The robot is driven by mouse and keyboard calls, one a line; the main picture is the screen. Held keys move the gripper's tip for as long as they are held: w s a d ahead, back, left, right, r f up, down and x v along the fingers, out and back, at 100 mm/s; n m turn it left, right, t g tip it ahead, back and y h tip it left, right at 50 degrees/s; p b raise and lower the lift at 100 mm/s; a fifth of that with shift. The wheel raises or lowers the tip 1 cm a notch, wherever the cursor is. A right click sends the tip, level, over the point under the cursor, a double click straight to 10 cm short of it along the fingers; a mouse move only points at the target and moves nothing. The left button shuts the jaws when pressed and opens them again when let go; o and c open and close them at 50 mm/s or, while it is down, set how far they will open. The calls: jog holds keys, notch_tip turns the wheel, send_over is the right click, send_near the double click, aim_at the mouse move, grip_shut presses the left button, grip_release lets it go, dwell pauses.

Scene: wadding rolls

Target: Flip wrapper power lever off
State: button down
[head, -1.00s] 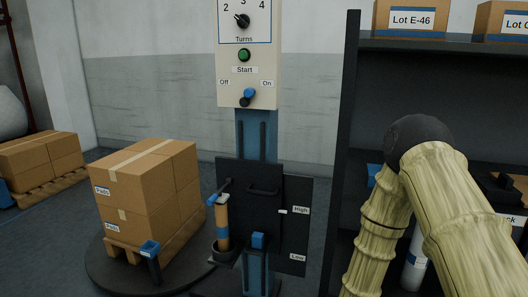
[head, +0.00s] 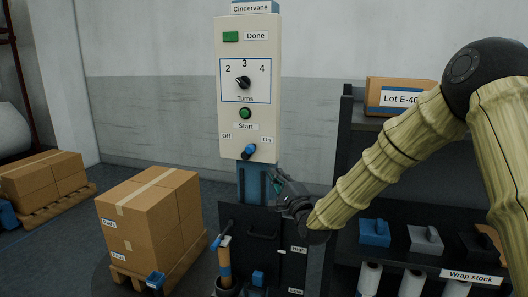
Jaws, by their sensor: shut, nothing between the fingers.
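The power lever (head: 249,150) has a blue tip and sits low on the cream control panel (head: 228,115), between the labels Off on the left and On on the right. Its tip leans up and to the right, toward On. My gripper (head: 275,178) is below and right of the lever, in front of the blue post (head: 251,185) under the panel. It is shut and empty, and apart from the lever. Its fingertips are small and partly dark against the post.
Stacked cartons (head: 150,220) stand at left. A dark shelf (head: 345,150) with a Lot E-46 box (head: 385,97) stands at right.

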aim_at(248, 152)
dwell(0.3)
jog(key=shift+p+x, duration=0.9)
jog(key=shift+x, duration=4.15)
jog(key=shift+d+r, duration=0.15)
jog(key=shift+r, duration=0.05)
